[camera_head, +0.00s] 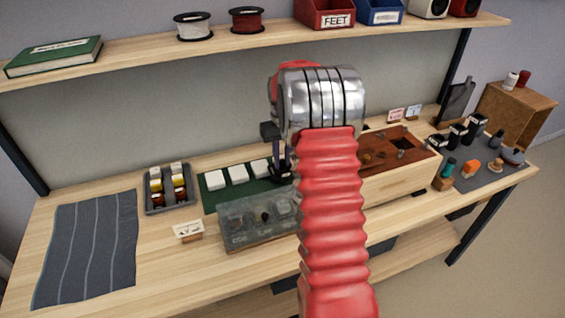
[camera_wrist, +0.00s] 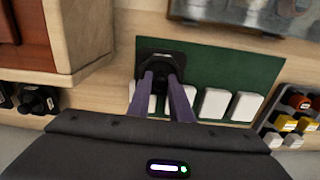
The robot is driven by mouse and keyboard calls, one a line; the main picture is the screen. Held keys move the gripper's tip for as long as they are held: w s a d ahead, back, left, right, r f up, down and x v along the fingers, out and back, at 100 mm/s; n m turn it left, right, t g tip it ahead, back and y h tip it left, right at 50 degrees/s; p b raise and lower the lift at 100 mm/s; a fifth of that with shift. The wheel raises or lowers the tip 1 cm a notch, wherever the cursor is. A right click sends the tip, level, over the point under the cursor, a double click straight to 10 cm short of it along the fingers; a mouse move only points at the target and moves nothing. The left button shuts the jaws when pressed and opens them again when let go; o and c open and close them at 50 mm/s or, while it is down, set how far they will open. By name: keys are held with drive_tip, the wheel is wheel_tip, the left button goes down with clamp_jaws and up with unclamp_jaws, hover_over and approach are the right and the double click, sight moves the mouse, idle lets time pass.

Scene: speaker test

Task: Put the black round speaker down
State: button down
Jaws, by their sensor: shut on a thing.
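My gripper (camera_wrist: 163,78) is shut on the black round speaker (camera_wrist: 152,52), which shows at the fingertips in the wrist view. The speaker is over the left end of the green mat (camera_wrist: 225,60), near its edge. I cannot tell whether it touches the mat. In the head view my gripper (camera_head: 281,168) points down over the right part of the green mat (camera_head: 220,200); my red arm hides much of this area, and the speaker is hard to make out there.
White square blocks (camera_head: 238,174) sit in a row on the mat. A grey tray (camera_head: 153,197) of small parts is to the left, a clear-lidded case (camera_head: 240,240) in front, and a wooden box (camera_head: 390,185) to the right. A grey striped cloth (camera_head: 85,245) lies far left.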

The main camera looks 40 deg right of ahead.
drive_tip(key=shift+f, duration=0.75)
drive_tip(key=shift+f, duration=0.1)
drive_tip(key=c, duration=1.6)
unclamp_jaws()
wheel_tip(320, 180, up, 12)
drive_tip(key=shift+s+r, duration=0.1)
